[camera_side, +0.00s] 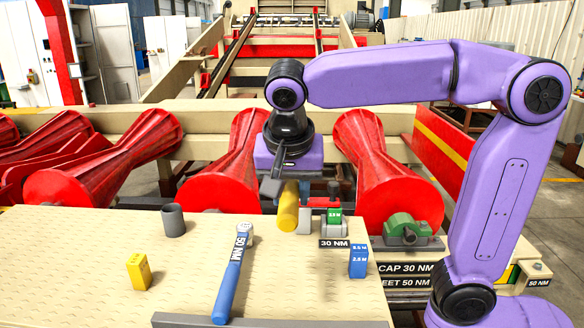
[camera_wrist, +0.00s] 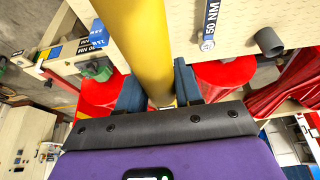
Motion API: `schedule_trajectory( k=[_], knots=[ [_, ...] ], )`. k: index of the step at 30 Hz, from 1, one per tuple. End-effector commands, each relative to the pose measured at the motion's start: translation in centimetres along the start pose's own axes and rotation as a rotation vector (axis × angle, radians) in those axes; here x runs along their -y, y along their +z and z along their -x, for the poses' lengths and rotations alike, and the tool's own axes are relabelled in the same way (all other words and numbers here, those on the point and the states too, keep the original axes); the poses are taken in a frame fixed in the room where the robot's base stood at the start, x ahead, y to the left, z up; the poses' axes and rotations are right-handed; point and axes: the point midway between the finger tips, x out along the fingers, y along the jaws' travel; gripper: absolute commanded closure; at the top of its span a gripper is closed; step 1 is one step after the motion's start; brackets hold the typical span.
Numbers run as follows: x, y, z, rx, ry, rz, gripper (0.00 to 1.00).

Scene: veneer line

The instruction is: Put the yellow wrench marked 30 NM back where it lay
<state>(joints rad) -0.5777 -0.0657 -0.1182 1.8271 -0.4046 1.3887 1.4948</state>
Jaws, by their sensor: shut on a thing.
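My gripper (camera_side: 283,188) is shut on the yellow wrench (camera_side: 288,208), held over the far edge of the beige tabletop (camera_side: 190,262). In the wrist view the yellow shaft (camera_wrist: 148,45) runs between the two blue-grey fingers of my gripper (camera_wrist: 160,88). Its 30 NM marking is not visible. A blue wrench marked 50 NM (camera_side: 228,287) lies on the table, left of the held wrench. A black label reading 30 NM (camera_side: 335,244) is at the table's far right edge, in front of a grey holder. I cannot tell whether the yellow wrench touches the table.
A yellow block (camera_side: 138,273) and a grey cup (camera_side: 173,220) stand at the table's left. A blue block (camera_side: 358,262) stands at the right edge, and a green block (camera_side: 334,217) near the holder. Red rollers (camera_side: 385,175) lie behind. Bare table shows between the blue wrench and blue block.

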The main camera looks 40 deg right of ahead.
Motion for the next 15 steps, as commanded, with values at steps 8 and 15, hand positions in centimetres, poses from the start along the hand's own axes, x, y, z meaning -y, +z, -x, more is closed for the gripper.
schedule_trajectory(
  k=[8, 15],
  knots=[
    [-0.2, 2.9, -6.9, 0.0, 0.005, 0.004, 1.0],
    [0.0, 4.7, -11.1, -0.001, 0.001, 0.002, 1.0]
  ],
)
